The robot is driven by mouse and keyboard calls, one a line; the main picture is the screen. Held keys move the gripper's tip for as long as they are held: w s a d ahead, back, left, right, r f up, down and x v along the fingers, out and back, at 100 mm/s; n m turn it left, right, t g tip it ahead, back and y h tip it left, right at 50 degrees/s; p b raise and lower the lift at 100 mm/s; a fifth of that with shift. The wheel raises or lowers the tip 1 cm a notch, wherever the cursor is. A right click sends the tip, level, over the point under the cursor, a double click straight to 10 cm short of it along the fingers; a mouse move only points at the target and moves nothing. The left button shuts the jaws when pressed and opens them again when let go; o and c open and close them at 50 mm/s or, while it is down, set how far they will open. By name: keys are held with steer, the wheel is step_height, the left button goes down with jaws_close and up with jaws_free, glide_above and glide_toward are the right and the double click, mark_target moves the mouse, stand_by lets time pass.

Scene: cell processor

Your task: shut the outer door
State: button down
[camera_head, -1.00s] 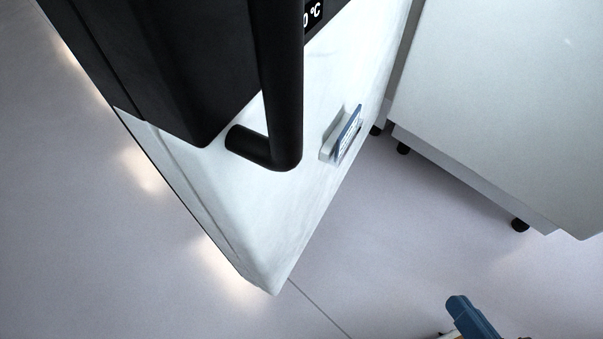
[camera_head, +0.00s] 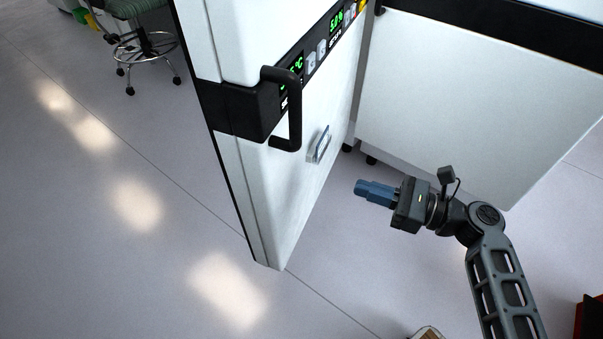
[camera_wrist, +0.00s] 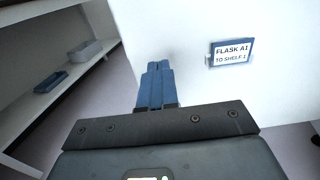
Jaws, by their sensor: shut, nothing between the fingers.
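The outer door (camera_head: 310,190) is a white slab with a black band, a black handle (camera_head: 293,110) and green lit displays (camera_head: 336,22). In the head view it stands at an angle to the white panel behind it, its narrow edge facing the camera. My gripper (camera_head: 360,188) is to the right of the door's face, below the handle's height, its blue fingers shut and empty. In the wrist view the fingers (camera_wrist: 156,70) point towards a white surface with a label (camera_wrist: 231,52) reading "FLASK A1 TO SHELF 1". Contact cannot be told.
A white panel (camera_head: 450,100) stands behind my gripper on the right. A wheeled stool (camera_head: 140,40) is at the upper left. Floor left of the door is clear. The wrist view shows a white shelf (camera_wrist: 95,65) with a grey tray (camera_wrist: 88,50) at the left.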

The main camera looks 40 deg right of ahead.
mark_target(289, 164)
steer(key=x, duration=0.9)
steer(key=b+x, duration=0.1)
steer(key=x, duration=0.4)
steer(key=shift+r, duration=0.3)
